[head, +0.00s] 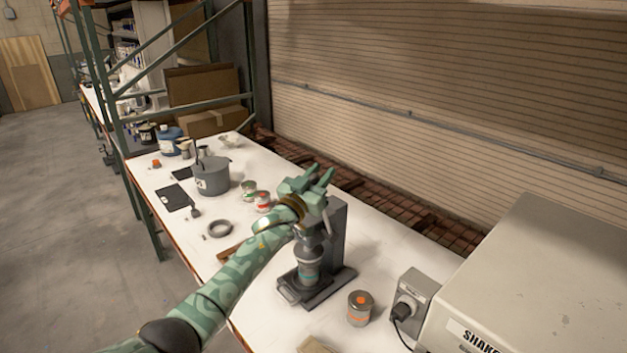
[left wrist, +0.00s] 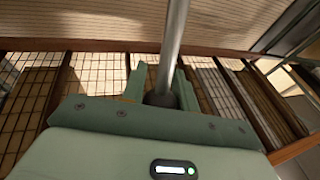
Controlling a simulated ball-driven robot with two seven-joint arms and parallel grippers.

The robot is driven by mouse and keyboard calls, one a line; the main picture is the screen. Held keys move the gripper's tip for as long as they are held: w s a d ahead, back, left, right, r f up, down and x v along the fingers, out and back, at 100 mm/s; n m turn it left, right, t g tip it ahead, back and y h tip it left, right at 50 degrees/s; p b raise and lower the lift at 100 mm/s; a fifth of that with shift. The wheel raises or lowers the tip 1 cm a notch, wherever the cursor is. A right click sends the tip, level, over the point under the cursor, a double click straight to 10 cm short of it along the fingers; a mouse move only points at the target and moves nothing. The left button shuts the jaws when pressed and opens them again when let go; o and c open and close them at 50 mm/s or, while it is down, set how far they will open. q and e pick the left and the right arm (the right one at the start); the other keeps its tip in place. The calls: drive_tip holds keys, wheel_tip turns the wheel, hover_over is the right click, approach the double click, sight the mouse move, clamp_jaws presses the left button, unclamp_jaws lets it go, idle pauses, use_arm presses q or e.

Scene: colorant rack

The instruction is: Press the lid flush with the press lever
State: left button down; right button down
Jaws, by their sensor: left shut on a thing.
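The grey lever press (head: 337,232) stands on the white bench. In the left wrist view, the gripper (left wrist: 161,90) is shut on the press lever, a metal rod (left wrist: 174,45) with a dark round end between the fingers. My right gripper is out of view.
A grey can with an orange mark (head: 360,308) stands right of the press, beside a small control box (head: 413,291) and a large shaker (head: 540,285). A grey pot (head: 212,178), a dark ring (head: 219,229) and small cans (head: 263,202) stand farther back.

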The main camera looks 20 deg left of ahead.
use_arm(q)
drive_tip(key=shift+d+f, duration=0.35)
drive_tip(key=shift+f, duration=0.3)
drive_tip(key=c, duration=1.3)
unclamp_jaws()
drive_tip(key=shift+w, duration=0.1)
drive_tip(key=shift+o, duration=1.1)
drive_tip(key=shift+w+d, duration=0.2)
drive_tip(key=shift+w, duration=0.05)
drive_tip(key=shift+w+r, duration=0.1)
drive_tip(key=shift+r, duration=0.05)
drive_tip(key=b+v, duration=0.1)
drive_tip(key=v, duration=1.5)
